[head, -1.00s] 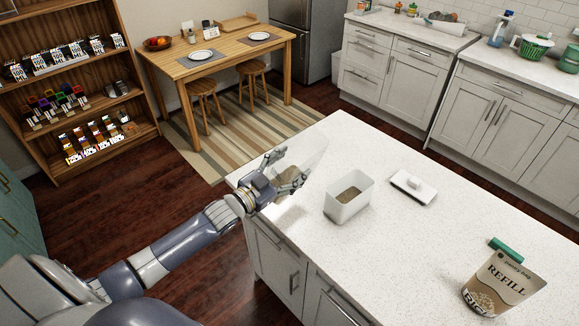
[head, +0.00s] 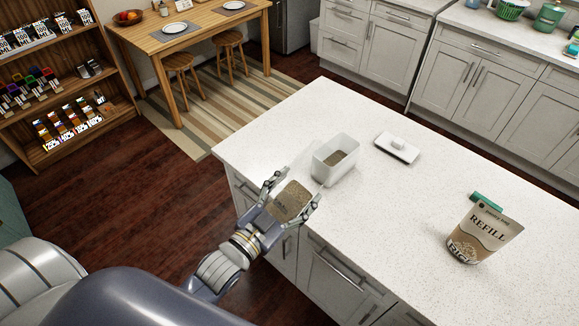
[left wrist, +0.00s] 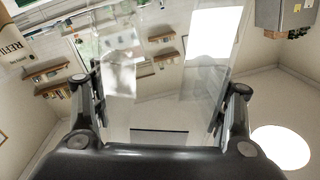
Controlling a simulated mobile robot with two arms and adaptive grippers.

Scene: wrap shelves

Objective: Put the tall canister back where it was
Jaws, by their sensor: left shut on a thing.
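The tall canister (head: 291,201) is see-through, with brown grainy stuff in its lower part. My left gripper (head: 295,189) is shut on it, one finger on each side, at the near left edge of the white counter (head: 400,220). In the left wrist view the clear walls of the canister (left wrist: 165,60) fill the space between the fingers. I cannot tell whether its base touches the counter. My right gripper is not in view.
An open white tub (head: 326,168) with brown contents stands just right of the canister. A white lid (head: 397,147) lies beyond it. A refill bag (head: 485,231) stands farther right. A wooden shelf (head: 62,90) with several rows of goods is at the back left.

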